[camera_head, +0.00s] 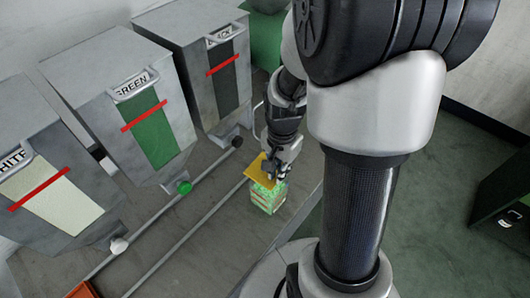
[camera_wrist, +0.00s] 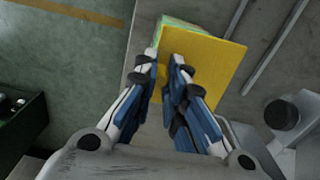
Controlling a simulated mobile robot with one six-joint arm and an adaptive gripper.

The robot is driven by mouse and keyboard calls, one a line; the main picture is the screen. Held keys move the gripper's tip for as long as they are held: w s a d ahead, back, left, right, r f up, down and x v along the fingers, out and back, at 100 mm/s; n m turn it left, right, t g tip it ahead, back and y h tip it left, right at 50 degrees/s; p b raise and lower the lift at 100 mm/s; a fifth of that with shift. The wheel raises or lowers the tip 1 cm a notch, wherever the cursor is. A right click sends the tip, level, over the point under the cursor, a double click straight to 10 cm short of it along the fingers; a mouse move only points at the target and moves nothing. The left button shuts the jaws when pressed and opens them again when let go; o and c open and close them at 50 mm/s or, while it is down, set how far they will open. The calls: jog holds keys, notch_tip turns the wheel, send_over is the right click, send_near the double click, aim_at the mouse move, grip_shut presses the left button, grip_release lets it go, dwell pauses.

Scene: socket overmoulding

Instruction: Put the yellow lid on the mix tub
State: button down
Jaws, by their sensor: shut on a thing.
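The yellow lid (camera_head: 260,169) is a flat square plate, tilted in the head view, at my gripper (camera_head: 274,171). In the wrist view the lid (camera_wrist: 208,66) lies just past the fingertips of my gripper (camera_wrist: 165,62), which are shut on it; the grasped part is small and partly hidden. The mix tub (camera_head: 268,197) stands on the bench below the lid, with green contents showing through its sides. In the wrist view only a green-and-pale edge of the tub (camera_wrist: 178,25) shows behind the lid. The lid is over part of the tub; I cannot tell whether they touch.
Three grey hoppers labelled white, green (camera_head: 152,135) and black (camera_head: 224,75) stand along the back of the bench. Rails (camera_head: 190,232) run along the bench before them. An orange tray (camera_head: 84,290) is at the bottom left. The bench edge is just right of the tub.

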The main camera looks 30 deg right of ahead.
jog(key=shift+d+m, duration=0.25)
jog(key=shift+m, duration=0.05)
jog(key=shift+s, duration=0.35)
jog(key=shift+f, duration=0.1)
jog(key=shift+w+f+b, duration=0.1)
jog(key=shift+f+b, duration=2.1)
jog(key=shift+f, duration=0.5)
jog(key=c, duration=1.6)
grip_release()
